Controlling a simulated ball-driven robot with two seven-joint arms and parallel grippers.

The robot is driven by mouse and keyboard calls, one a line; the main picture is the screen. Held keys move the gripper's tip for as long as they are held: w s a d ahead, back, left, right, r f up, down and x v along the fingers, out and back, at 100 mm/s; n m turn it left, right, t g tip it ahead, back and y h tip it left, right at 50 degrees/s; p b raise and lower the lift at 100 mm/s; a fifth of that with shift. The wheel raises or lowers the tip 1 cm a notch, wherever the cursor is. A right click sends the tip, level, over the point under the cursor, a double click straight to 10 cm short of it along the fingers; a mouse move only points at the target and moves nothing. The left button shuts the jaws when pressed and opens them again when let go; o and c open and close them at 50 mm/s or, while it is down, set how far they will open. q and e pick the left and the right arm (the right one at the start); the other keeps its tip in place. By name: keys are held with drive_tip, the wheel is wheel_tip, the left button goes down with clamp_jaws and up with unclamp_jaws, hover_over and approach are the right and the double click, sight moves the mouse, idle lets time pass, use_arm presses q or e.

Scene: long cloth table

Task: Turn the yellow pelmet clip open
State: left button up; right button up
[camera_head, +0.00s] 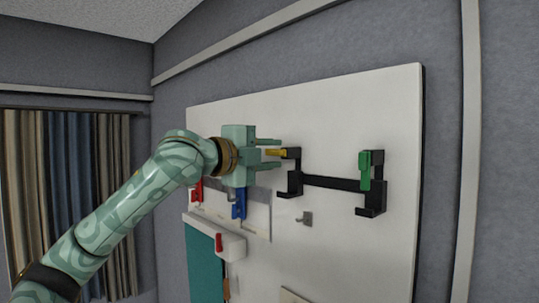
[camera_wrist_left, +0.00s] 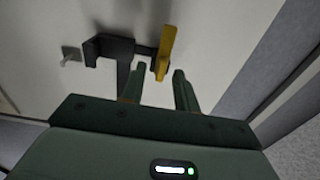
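The yellow clip (camera_head: 276,153) sits on the left black bracket (camera_head: 294,178) of the white wall board and sticks out sideways towards my left gripper. My left gripper (camera_head: 279,154) is raised at the board, its two fingers apart, one above and one below the clip. In the left wrist view the clip (camera_wrist_left: 166,50) is a long yellow bar whose near end lies between the open fingertips (camera_wrist_left: 158,74). Gaps show there on both sides, so the fingers do not look closed on it. My right gripper is in neither view.
A black bar (camera_head: 332,183) joins the left bracket to a right bracket (camera_head: 373,197) with an upright green clip (camera_head: 365,171). A small grey hook (camera_head: 305,218) is below. Blue (camera_head: 239,205) and red (camera_head: 197,192) clips hang lower left, above a white ledge (camera_head: 215,236).

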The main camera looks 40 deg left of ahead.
use_arm(q)
drive_tip(key=shift+s+a, duration=0.1)
drive_tip(key=shift+s, duration=0.15)
drive_tip(key=s+a+b, duration=0.1)
drive_tip(key=s+b, duration=0.6)
drive_tip(key=s, duration=0.8)
drive_tip(key=shift+s+b, duration=0.4)
drive_tip(key=shift+a, duration=0.1)
